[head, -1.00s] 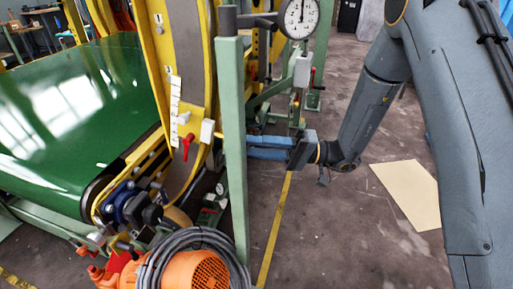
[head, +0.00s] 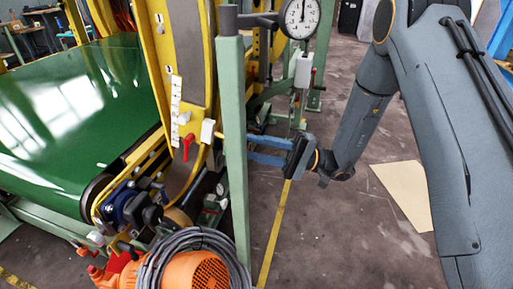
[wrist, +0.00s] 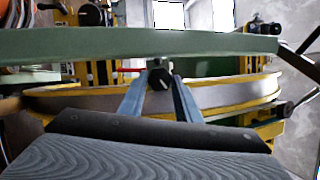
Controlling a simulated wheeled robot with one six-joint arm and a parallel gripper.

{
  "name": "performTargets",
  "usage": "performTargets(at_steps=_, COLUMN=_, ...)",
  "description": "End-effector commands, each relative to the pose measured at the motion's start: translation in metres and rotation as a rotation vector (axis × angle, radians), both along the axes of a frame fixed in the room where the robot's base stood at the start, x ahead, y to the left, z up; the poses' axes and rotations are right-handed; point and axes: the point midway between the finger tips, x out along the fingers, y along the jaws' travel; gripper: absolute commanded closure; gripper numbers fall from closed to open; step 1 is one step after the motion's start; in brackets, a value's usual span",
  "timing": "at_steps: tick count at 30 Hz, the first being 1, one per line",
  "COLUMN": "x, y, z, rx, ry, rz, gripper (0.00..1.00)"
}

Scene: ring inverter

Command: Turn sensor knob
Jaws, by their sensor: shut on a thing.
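The sensor knob, a small black knob (wrist: 160,78), shows in the middle of the wrist view, between the tips of my two blue fingers. My gripper (wrist: 160,84) is shut on it. In the head view my gripper (head: 252,148) reaches left from my wrist, with its two blue fingers one above the other. There the fingertips and the knob are hidden at or behind the green post (head: 233,130).
The green post stands close by the fingers and crosses the wrist view as a bar (wrist: 90,45). The yellow-edged ring (head: 185,70), a red lever (head: 188,147) and a dial gauge (head: 299,17) are near. An orange motor (head: 190,270) is below.

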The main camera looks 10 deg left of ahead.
Motion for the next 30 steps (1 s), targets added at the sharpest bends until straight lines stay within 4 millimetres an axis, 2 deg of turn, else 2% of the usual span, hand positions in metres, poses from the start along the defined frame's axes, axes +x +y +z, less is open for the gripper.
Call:
performTargets(at_steps=5, x=0.001, y=0.0, z=0.0, rx=0.0, ry=0.0, rz=-0.002, gripper=0.92)
performTargets(at_steps=6, x=0.001, y=0.0, z=0.0, rx=0.0, ry=0.0, rz=-0.002, gripper=0.66)
performTargets(at_steps=7, x=0.001, y=0.0, z=0.0, rx=0.0, ry=0.0, rz=-0.002, gripper=0.62)
performTargets(at_steps=18, x=0.002, y=-0.004, z=-0.002, rx=0.0, ry=-0.001, rz=-0.001, gripper=0.62)
performTargets(at_steps=30, x=0.018, y=-0.058, z=-0.02, rx=0.0, ry=-0.001, rz=-0.003, gripper=0.62)
